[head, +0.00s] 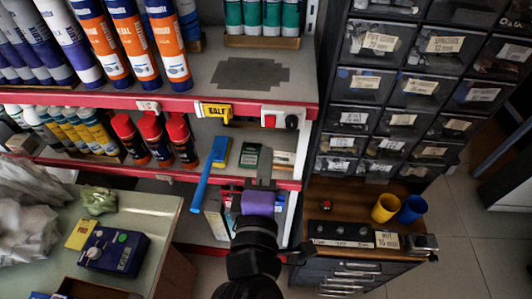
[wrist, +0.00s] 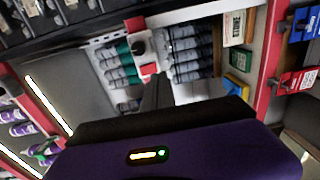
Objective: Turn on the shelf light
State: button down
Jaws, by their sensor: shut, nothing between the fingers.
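A white switch box (head: 284,117) with a red part and a dark round knob sits on the red edge of the upper shelf (head: 235,102) in the head view. It also shows ahead of the fingers in the wrist view, with its dark knob (wrist: 138,47) and red part. My gripper (head: 266,160), with a purple body, is shut and empty. In the head view its fingertips appear below the switch box, with a gap between them. Bright white strips (wrist: 48,105) run along a shelf edge in the wrist view; I cannot tell whether they are lamps.
A yellow label (head: 214,112) hangs left of the switch. Red cans (head: 155,140) and a blue bar-like thing (head: 206,175) are left of my gripper. A parts-drawer cabinet (head: 395,90) stands right, above a counter with yellow (head: 385,208) and blue cups (head: 411,209).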

jog(key=s+b, duration=0.1)
jog(key=s, duration=0.7)
jog(key=shift+s+a+f+b, duration=0.15)
jog(key=shift+a+f+b, duration=0.05)
jog(key=shift+f+b, duration=0.2)
jog(key=a+r+m+y, duration=0.1)
jog(key=a+y, duration=0.3)
jog(key=s+d+f+m+g+h, duration=0.1)
jog(key=s+d+f+m, duration=0.4)
jog(key=s+d+m, duration=0.3)
jog(key=s+d+f+m+g+h, duration=0.1)
jog(key=s+d+f+m, duration=0.5)
jog(key=s+d, duration=0.9)
jog(key=d+m+h, duration=0.1)
jog(key=d+m, duration=0.1)
jog(key=d, duration=0.1)
jog(key=shift+d+m+g, duration=0.3)
